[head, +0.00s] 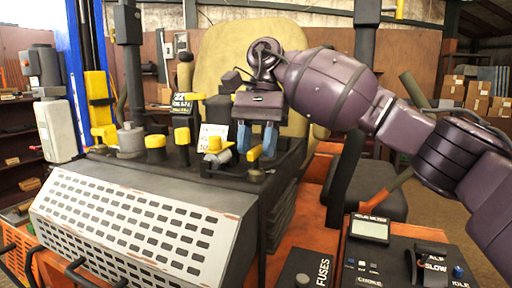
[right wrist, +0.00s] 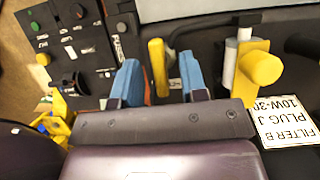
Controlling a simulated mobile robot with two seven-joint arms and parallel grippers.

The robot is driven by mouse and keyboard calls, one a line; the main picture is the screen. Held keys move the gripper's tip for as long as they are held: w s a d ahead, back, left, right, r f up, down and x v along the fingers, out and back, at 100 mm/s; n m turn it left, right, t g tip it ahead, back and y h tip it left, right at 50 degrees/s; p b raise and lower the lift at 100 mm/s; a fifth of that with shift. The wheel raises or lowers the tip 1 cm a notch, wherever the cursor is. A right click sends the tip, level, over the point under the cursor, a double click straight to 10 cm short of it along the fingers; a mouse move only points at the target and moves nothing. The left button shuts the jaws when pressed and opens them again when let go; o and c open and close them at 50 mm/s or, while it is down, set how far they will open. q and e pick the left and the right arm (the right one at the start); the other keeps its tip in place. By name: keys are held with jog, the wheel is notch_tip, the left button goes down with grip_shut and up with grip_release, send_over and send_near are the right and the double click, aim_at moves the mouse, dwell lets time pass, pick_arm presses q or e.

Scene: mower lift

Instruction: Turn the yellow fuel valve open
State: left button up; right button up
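A slim yellow lever (head: 254,153), which looks like the fuel valve handle, stands on the dark panel in front of the tan seat. In the right wrist view the lever (right wrist: 158,66) is upright in the picture, between my right gripper's two blue fingers, with gaps on both sides. My right gripper (head: 256,141) is open and points down over it; it also shows in the right wrist view (right wrist: 161,80). Whether the fingertips reach below the lever's top is hard to tell. My left gripper is in neither view.
Left of the lever is a yellow knob with a grey cylinder (right wrist: 262,68), beside a white label (right wrist: 285,130). More yellow caps (head: 155,142) stand farther left. A perforated grey cover (head: 140,220) lies in front. A control panel (head: 385,255) with switches is at lower right.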

jog(key=p+v, duration=0.3)
jog(key=v, duration=0.7)
jog(key=shift+s, duration=0.1)
